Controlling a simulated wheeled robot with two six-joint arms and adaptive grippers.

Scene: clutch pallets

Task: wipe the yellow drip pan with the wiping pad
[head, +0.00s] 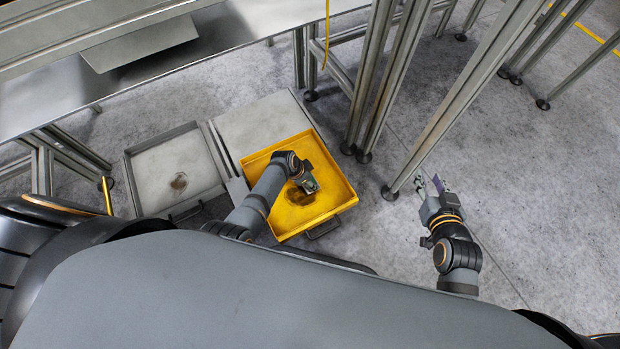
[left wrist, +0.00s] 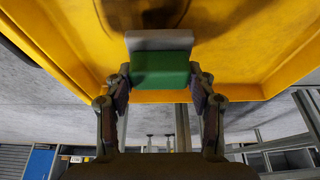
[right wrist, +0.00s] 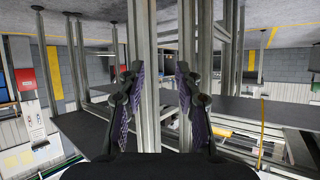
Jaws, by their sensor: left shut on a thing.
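The yellow drip pan (head: 341,201) lies low near the floor in the head view, with a dark stain (head: 300,196) on its bottom. My left gripper (head: 308,186) is over the pan's inside. In the left wrist view the left gripper (left wrist: 161,85) is shut on the wiping pad (left wrist: 161,69), which has a green body and a grey-white face. The pad is over the yellow pan bottom beside the stain; I cannot tell whether it touches. My right gripper (head: 430,186) is right of the pan, open and empty; its spread fingers show in the right wrist view (right wrist: 158,90).
A grey tray (head: 147,201) with a dark spot stands left of the pan. A grey plate (head: 262,125) lies behind the pan. Metal frame posts (head: 375,85) rise behind and right. A steel bench (head: 190,65) runs at upper left.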

